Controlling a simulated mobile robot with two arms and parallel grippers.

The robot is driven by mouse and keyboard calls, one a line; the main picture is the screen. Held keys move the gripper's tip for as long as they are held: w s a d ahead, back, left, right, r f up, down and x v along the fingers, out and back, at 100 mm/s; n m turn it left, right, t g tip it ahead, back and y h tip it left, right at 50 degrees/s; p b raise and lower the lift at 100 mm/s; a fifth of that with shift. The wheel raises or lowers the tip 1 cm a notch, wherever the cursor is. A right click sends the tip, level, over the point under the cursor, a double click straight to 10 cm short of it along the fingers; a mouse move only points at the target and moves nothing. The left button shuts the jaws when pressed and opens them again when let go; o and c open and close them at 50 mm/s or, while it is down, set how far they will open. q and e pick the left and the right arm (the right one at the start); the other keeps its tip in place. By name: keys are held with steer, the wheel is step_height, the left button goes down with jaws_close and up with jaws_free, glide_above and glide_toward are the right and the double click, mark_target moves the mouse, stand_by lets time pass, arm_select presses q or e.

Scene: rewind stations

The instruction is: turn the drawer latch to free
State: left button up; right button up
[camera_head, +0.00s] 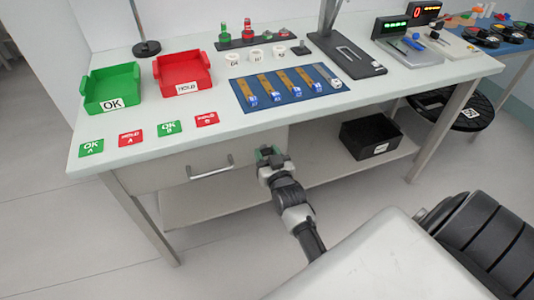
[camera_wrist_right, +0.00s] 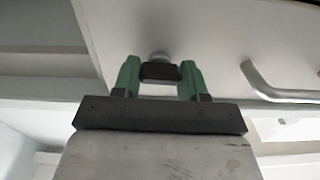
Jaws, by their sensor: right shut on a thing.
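The drawer (camera_head: 150,172) is under the front edge of the table, and its front looks closed. Its metal bar handle (camera_head: 211,169) is on the drawer front, left of my right gripper in the head view. The handle also shows at the right in the wrist view (camera_wrist_right: 285,92). The drawer latch (camera_wrist_right: 160,72) is a dark knob on a round light base. My right gripper (camera_head: 268,154) is at the drawer front, with its green fingers (camera_wrist_right: 160,80) shut on the latch from both sides. The latch is mostly hidden in the head view. My left gripper is not in view.
On the tabletop are a green OK tray (camera_head: 113,106), a red HOLD tray (camera_head: 182,89), several cards and a blue mat (camera_head: 266,104). A black bin (camera_head: 369,153) stands on the lower shelf (camera_head: 240,203). A dark round stool (camera_head: 470,124) is at the right.

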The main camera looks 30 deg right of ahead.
steer(key=shift+r+m+p, duration=0.1)
steer(key=shift+m+p, duration=0.4)
steer(key=shift+m, duration=0.7)
steer(key=m+p, duration=0.1)
steer(key=m, duration=0.2)
steer(key=shift+m+p, duration=0.3)
steer(key=shift+p, duration=0.05)
steer(key=m, duration=0.3)
steer(key=shift+m+p, duration=0.3)
steer(key=shift+m, duration=0.1)
steer(key=m, duration=0.3)
steer(key=shift+m, duration=0.3)
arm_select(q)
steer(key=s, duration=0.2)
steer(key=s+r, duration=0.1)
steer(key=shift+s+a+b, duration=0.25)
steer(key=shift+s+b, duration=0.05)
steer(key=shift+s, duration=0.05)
arm_select(e)
steer(key=m, duration=0.4)
steer(key=shift+m, duration=0.3)
steer(key=o, duration=0.9)
steer(key=shift+f, duration=0.2)
